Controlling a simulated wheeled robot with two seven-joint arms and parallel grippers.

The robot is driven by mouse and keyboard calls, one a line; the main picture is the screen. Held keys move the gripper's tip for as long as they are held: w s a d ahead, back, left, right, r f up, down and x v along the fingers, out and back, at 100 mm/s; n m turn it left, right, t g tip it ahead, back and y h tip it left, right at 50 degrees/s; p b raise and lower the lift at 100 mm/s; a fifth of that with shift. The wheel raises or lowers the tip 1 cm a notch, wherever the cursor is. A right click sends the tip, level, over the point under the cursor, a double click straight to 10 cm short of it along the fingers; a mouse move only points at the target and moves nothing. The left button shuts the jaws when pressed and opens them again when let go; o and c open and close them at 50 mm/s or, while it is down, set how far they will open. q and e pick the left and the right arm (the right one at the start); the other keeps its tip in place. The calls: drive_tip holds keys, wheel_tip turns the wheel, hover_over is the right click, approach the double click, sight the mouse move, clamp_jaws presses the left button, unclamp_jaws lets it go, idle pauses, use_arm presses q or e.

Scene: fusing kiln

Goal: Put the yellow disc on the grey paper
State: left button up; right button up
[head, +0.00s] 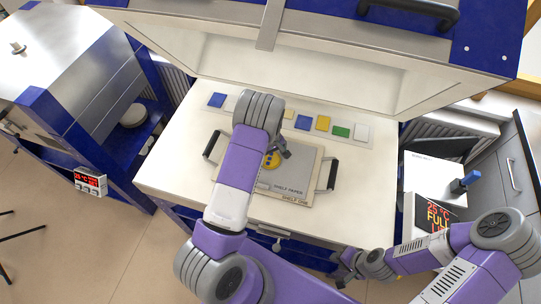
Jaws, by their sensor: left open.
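The yellow disc (272,160), with dark spots on it, shows beside my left wrist and appears to lie on the grey paper (306,167). My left arm hides part of both. The paper, labelled "SHELF PAPER", lies on a pale shelf board (293,199) inside the open kiln. My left gripper (284,151) is open, just above or beside the disc; I cannot tell if it touches. My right gripper (345,269) is low at the kiln's front right, far from the disc, and its jaws are too small to read.
Colored tiles, among them a blue one (217,100) and a green one (341,131), lie in a row behind the board. Dark handles (331,175) stand at the board's sides. The raised kiln lid (320,75) is behind.

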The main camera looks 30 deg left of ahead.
sight(270, 159)
use_arm(q)
wheel_tip(270, 159, up, 12)
drive_tip(key=shift+f, duration=0.2)
use_arm(e)
drive_tip(key=shift+r, duration=0.1)
